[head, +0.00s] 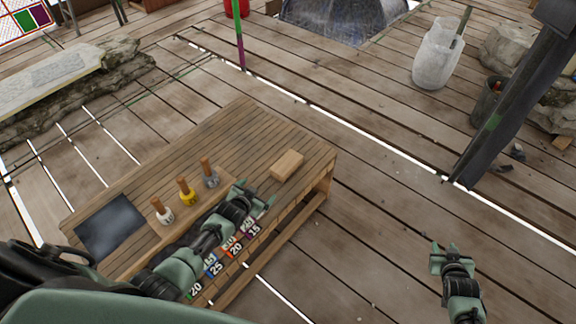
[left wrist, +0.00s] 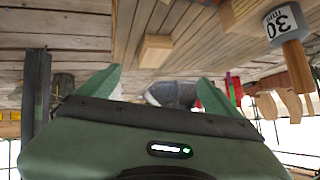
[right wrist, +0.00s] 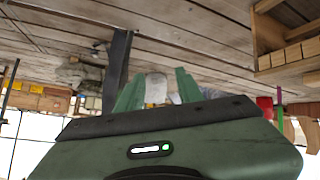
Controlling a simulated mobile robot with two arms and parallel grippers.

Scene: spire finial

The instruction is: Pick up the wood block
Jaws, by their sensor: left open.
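The wood block (head: 287,165) is a plain light-brown bar lying on the right end of the slatted wooden bench (head: 240,122). Nothing holds it. My left gripper (head: 256,196) is open and empty, a short way in front and to the left of the block in the head view. In the left wrist view the block (left wrist: 155,50) shows ahead, roughly between the fingers and apart from them. My right gripper (head: 452,252) is out over the floor right of the bench, empty, with a gap between its fingers.
Several weights with wooden handles, one white (head: 163,215), one yellow (head: 186,193) and one grey (head: 211,178), stand left of my left gripper. A dark square (head: 110,225) lies at the bench's left end. Numbered tags (head: 235,248) line the front. A bucket (head: 437,55) stands far right.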

